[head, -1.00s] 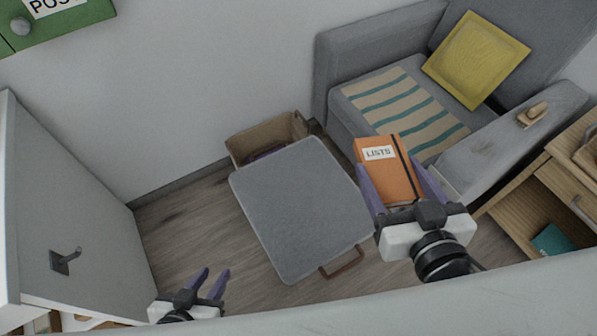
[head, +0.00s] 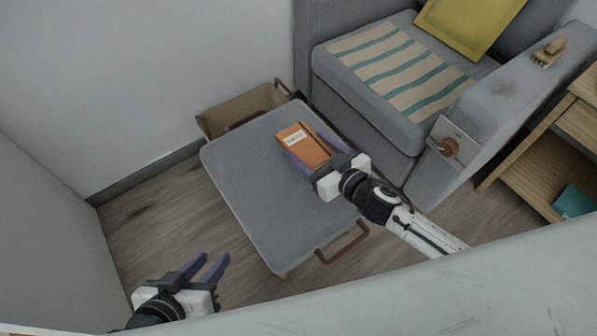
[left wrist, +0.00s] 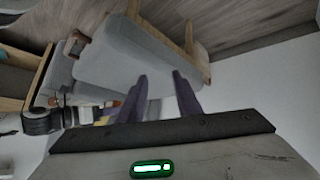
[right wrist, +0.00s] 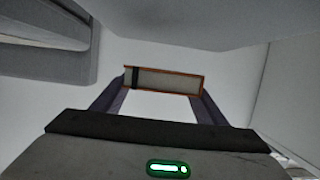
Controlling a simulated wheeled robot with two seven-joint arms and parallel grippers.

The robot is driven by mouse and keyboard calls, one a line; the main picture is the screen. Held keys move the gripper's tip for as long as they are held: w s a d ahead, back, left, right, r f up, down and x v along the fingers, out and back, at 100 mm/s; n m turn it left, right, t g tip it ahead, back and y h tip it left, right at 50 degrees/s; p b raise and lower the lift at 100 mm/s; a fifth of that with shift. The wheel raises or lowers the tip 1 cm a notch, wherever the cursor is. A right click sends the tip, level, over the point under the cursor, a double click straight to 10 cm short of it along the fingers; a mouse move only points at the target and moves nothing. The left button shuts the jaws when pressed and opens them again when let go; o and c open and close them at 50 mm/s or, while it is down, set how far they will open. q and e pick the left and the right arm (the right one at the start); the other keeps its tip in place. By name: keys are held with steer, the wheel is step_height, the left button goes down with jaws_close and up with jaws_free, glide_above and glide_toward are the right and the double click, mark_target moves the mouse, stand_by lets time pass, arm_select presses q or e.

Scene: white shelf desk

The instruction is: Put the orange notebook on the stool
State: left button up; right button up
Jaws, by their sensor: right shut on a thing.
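The orange notebook (head: 306,148) has a white "LISTS" label and a dark strap. My right gripper (head: 314,160) is shut on it. In the head view it overlaps the right part of the grey stool top (head: 250,190); whether it touches the seat is unclear. In the right wrist view the notebook's edge (right wrist: 165,80) shows between the purple fingers, with a pale gap below it. My left gripper (head: 205,270) is open and empty, low at the left front, apart from the stool. The stool (left wrist: 130,60) also shows in the left wrist view.
A brown box (head: 240,108) stands behind the stool by the wall. A grey armchair (head: 400,110) with a striped cloth and yellow cushion (head: 470,25) is at the right. A wooden shelf (head: 540,150) is further right. A pale surface edge (head: 450,290) crosses the front.

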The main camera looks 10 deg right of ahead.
step_height(320, 180, down, 5)
steer(key=shift+r+b, duration=0.2)
steer(key=shift+b, duration=0.9)
step_height(320, 180, down, 3)
steer(key=shift+f+b, duration=0.2)
steer(key=shift+b, duration=1.05)
steer(key=shift+r, duration=0.1)
steer(key=o, duration=1.2)
steer(key=shift+c, duration=0.2)
arm_select(q)
steer(key=d, duration=0.1)
steer(key=w+d+h, duration=0.1)
steer(key=d, duration=0.1)
steer(key=shift+f+m+g, duration=0.15)
steer(key=shift+m+g, duration=0.15)
steer(key=shift+m, duration=0.1)
